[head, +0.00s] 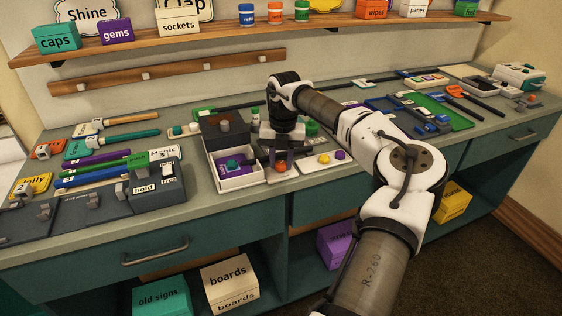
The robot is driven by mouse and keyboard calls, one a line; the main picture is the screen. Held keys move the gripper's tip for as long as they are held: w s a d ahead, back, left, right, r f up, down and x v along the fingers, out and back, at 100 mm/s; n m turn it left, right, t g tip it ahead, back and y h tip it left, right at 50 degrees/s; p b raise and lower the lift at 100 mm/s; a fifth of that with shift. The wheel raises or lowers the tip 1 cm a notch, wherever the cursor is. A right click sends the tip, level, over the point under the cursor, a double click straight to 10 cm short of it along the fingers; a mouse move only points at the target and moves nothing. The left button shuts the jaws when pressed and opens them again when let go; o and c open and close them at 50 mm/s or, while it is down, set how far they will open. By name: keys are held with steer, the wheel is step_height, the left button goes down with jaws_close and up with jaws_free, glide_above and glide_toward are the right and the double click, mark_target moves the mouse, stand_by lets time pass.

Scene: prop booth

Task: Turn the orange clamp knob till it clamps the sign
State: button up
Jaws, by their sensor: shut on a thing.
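My gripper (280,158) points down over the worktop near the middle of the head view, with its fingers closed on the orange knob (281,167). The knob sits low at the front of the worktop, between a white open box and a white tray. My gripper and wrist partly hide the knob and what is under it. I cannot make out the sign or the clamp's jaw at the knob, nor whether they touch.
The white box (238,184) with purple and teal pieces stands close on the left. A white tray (312,168) with yellow and purple knobs lies close on the right. A dark grey box (210,128) stands behind. Tools and signs crowd the worktop's left side.

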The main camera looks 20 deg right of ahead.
mark_target(283, 164)
steer(key=m+b, duration=0.1)
steer(key=m, duration=0.4)
stand_by(0.6)
steer(key=o, duration=1)
steer(key=shift+c, duration=0.2)
steer(key=shift+r+b, duration=0.1)
steer(key=shift+b, duration=0.2)
step_height(283, 164, up, 14)
steer(key=b, duration=0.1)
steer(key=shift+s+d, duration=0.15)
steer(key=shift+s, duration=0.1)
steer(key=shift+f, duration=0.2)
